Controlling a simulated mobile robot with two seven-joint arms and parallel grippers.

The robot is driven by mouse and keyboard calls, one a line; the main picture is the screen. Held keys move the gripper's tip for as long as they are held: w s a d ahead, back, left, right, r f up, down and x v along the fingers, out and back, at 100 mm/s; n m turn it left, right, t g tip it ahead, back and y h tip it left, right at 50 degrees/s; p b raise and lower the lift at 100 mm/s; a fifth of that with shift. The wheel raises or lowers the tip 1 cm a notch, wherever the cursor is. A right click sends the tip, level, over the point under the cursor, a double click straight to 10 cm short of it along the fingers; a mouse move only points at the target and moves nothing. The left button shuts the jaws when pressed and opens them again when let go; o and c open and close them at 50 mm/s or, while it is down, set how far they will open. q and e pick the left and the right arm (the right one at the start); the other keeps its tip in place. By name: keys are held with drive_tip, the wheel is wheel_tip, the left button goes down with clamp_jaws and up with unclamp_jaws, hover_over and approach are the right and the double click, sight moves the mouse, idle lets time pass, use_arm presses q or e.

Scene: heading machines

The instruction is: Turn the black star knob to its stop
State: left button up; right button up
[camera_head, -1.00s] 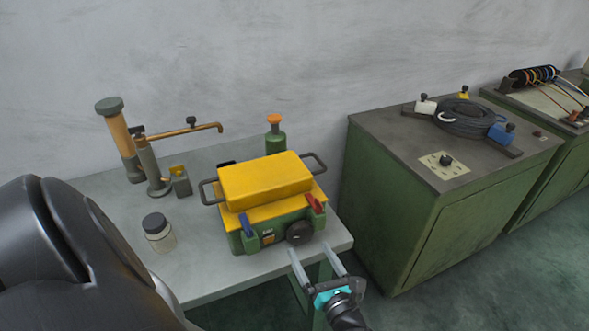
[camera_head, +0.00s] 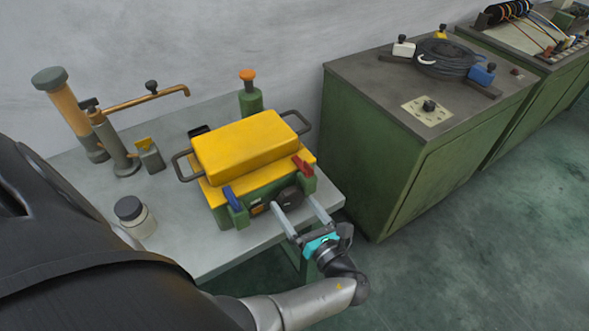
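The black knob (camera_head: 290,196) is a dark round knob on the front face of a green box (camera_head: 262,192) with a yellow lid (camera_head: 245,145). The box stands on a grey table. My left gripper (camera_head: 295,205) is open, its two pale fingers pointing at the knob from the front. The knob shows between the fingertips. I cannot tell whether the fingers touch it, and its star shape is too small to make out. My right gripper is not in view.
A blue latch (camera_head: 234,199) and a red latch (camera_head: 303,165) flank the knob. A lidded jar (camera_head: 135,217) stands on the table (camera_head: 190,240). A green cabinet (camera_head: 375,150) stands to the right, with a smaller black knob (camera_head: 429,106) on top.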

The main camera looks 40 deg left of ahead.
use_arm(q)
drive_tip(key=c, duration=1)
drive_tip(key=shift+a+r+m+p, duration=0.1)
drive_tip(key=shift+r+m+p, duration=0.15)
drive_tip(key=shift+m+p, duration=1.65)
drive_tip(key=shift+m, duration=0.5)
drive_tip(key=shift+m+p, duration=0.4)
drive_tip(key=shift+m, duration=0.5)
drive_tip(key=shift+f, duration=0.1)
drive_tip(key=o, duration=1.1)
